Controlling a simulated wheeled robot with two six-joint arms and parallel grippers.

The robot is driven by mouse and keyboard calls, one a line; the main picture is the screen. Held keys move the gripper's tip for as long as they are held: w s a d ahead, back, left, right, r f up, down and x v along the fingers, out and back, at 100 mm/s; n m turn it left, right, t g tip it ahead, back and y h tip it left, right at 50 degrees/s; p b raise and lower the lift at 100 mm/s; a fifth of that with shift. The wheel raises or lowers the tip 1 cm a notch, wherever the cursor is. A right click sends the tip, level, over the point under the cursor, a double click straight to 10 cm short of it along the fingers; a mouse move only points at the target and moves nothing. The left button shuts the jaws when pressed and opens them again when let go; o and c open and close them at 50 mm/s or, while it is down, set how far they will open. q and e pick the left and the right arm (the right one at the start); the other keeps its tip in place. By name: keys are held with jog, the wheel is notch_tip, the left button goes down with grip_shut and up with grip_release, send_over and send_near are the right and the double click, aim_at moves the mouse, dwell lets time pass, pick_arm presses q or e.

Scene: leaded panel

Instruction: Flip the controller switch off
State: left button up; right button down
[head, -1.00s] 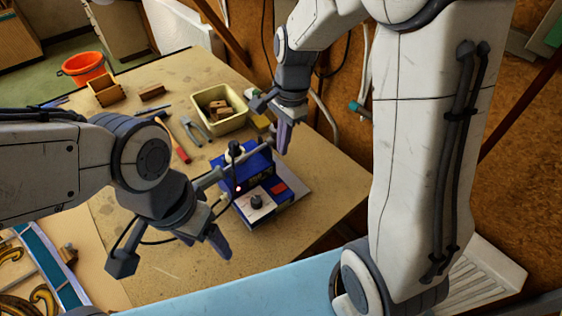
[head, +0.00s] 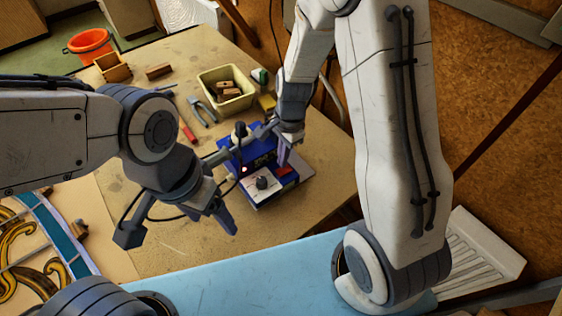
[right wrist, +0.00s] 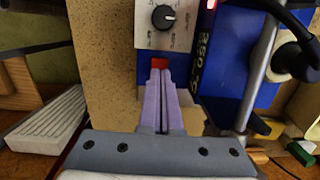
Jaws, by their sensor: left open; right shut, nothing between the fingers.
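The controller (head: 256,193) is a blue box with a pale front panel, standing on the bench. Its panel carries a black knob (right wrist: 163,17) and a red rocker switch (head: 287,171). A small red light (right wrist: 211,4) glows near the knob. My right gripper (head: 284,158) is shut and empty, pointing down at the red switch. In the right wrist view its fingertips overlap the switch's lower edge (right wrist: 159,62); I cannot tell whether they touch. The switch's tilt is unclear. My left gripper (head: 222,212) is open, left of the controller and in front of it.
A metal rod (right wrist: 257,75) and a black cable (right wrist: 290,18) are beside the controller. A cream bin (head: 228,98), pliers (head: 203,114) and a wooden box (head: 113,68) lie farther back. A leaded panel (head: 45,240) lies at left. Bare bench surrounds the controller's left side.

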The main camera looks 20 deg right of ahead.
aim_at(281, 171)
jog(key=shift+a+f, duration=0.15)
jog(key=shift+f, duration=1.15)
jog(key=shift+s, duration=0.1)
jog(key=shift+a+f, duration=0.1)
jog(key=shift+f, duration=0.1)
jog(key=shift+d, duration=0.3)
jog(key=shift+w+d+r+p, duration=0.1)
jog(key=shift+w+d+p, duration=0.2)
jog(key=shift+d, duration=0.2)
